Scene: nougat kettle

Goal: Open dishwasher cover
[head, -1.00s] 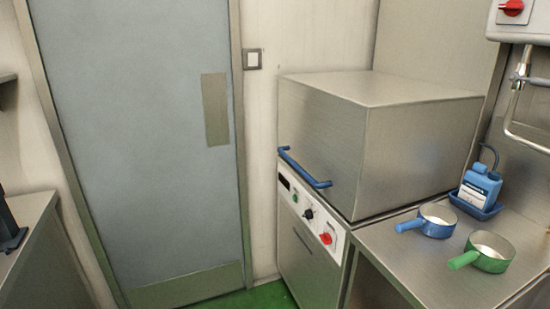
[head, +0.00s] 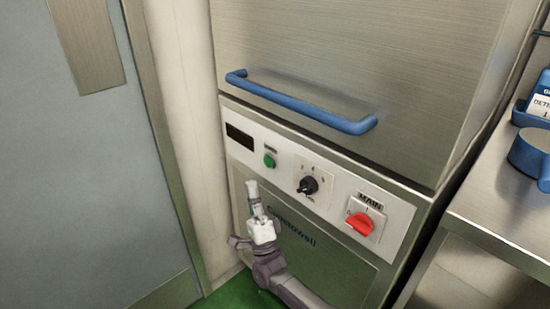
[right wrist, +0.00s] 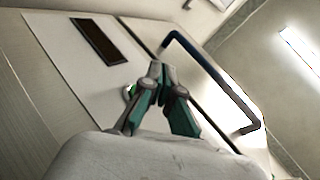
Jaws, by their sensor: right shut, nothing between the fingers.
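The dishwasher cover (head: 350,60) is a large brushed-steel hood, lowered onto the machine's front panel. Its blue bar handle (head: 300,107) runs along the lower front edge; it also shows in the right wrist view (right wrist: 222,82). My left gripper is in neither view.
The control panel (head: 235,113) has a dark display, a green button (head: 269,160), a black knob (head: 308,185) and a red main switch (head: 359,224). A steel counter (head: 500,205) with a blue pan (head: 532,158) stands at the right. A grey door (head: 60,190) is at the left.

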